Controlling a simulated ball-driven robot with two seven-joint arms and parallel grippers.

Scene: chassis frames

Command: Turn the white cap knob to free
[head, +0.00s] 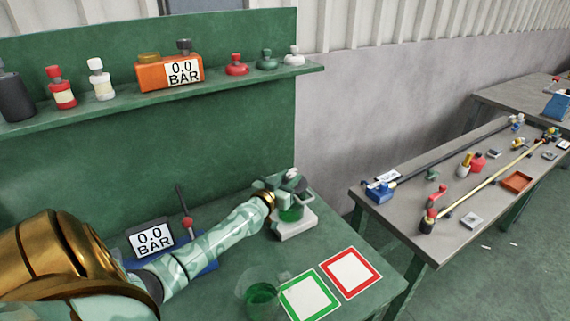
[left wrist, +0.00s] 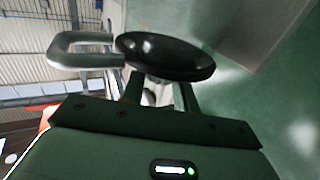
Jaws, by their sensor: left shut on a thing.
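My left gripper (head: 283,184) reaches from the left over a small device (head: 291,212) with a green body and pale base, at the back of the green bench. Its fingers are shut at the device's top; in the left wrist view the fingers (left wrist: 158,92) meet a dark round disc (left wrist: 165,57). A grey metal loop (left wrist: 72,48) stands beside the disc. A small pale patch shows between the fingers; the fingers hide most of the knob, so I cannot make out its white cap or which way it is turned. My right gripper is not in view.
A gauge reading 0.0 BAR (head: 152,238) stands left of my arm. A clear cup of green (head: 262,293) is near green (head: 309,298) and red (head: 351,272) squares. The shelf (head: 215,90) holds bottles, an orange gauge and small knobs. A grey table (head: 400,222) stands right.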

